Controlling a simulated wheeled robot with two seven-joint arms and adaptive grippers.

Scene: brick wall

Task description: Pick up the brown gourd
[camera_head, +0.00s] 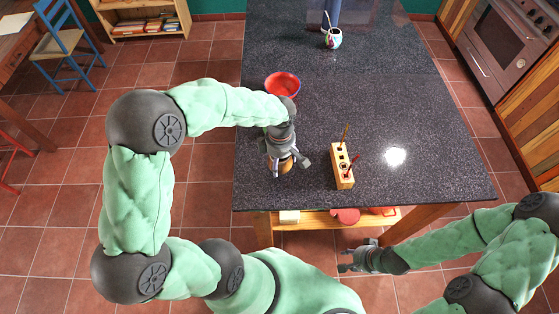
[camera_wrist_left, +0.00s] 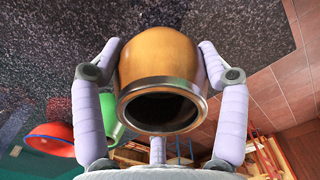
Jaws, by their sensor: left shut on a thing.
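The brown gourd (camera_wrist_left: 158,56) is an orange-brown round cup with a metal rim, its dark open mouth facing the camera in the left wrist view. My left gripper (camera_wrist_left: 158,75) is shut on it, with a finger against each side. In the head view the gourd (camera_head: 285,166) is mostly hidden under my left gripper (camera_head: 287,160), near the left edge of the dark countertop (camera_head: 300,190). I cannot tell whether it touches the counter. My right gripper (camera_head: 348,261) is empty and open in front of the counter, below its top.
A red bowl (camera_head: 283,85) stands behind my left gripper. A wooden block (camera_head: 342,170) with holes and upright sticks stands to its right. A patterned cup (camera_head: 333,38) with a straw and a blue object (camera_head: 331,13) are farther back. The counter's right side is clear.

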